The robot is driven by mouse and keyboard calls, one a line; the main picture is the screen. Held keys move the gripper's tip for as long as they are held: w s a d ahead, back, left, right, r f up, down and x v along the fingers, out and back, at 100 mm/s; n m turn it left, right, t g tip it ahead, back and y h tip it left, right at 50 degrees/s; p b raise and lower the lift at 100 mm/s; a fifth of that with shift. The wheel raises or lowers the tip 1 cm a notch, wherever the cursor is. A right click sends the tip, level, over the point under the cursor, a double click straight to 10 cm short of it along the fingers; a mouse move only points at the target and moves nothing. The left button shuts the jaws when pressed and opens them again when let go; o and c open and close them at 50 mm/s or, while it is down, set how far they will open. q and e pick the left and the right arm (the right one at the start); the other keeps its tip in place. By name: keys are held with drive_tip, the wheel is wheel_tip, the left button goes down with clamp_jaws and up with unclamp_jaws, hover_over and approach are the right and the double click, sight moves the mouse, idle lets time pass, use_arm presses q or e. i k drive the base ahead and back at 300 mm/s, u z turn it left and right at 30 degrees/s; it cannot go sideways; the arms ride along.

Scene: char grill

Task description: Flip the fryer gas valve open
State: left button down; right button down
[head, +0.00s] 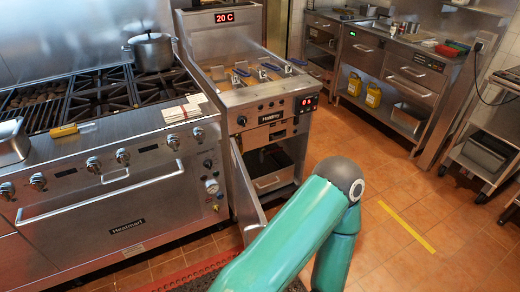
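The fryer (258,108) stands at the middle with a red "20 C" display on its back panel. Its cabinet door (246,192) hangs open toward me, and the lower interior is dark. I cannot make out the gas valve clearly inside it. A teal arm of mine rises from the bottom edge, bends at an elbow in front of the fryer's lower right, and goes down out of the picture. Neither of my grippers shows.
A range (112,170) with knobs and a pot (151,52) adjoins the fryer on the left. Steel counters stand at the back right, with yellow jugs (373,95) on a low shelf. The tiled floor (430,215) at right is clear, with a yellow stripe.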

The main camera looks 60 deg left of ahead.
sight(239, 139)
drive_tip(key=u, duration=0.45)
drive_tip(key=i, duration=1.3)
drive_tip(key=u, duration=1.2)
drive_tip(key=i, duration=1)
drive_tip(key=z, duration=0.05)
drive_tip(key=k, duration=0.55)
drive_tip(key=u, duration=0.15)
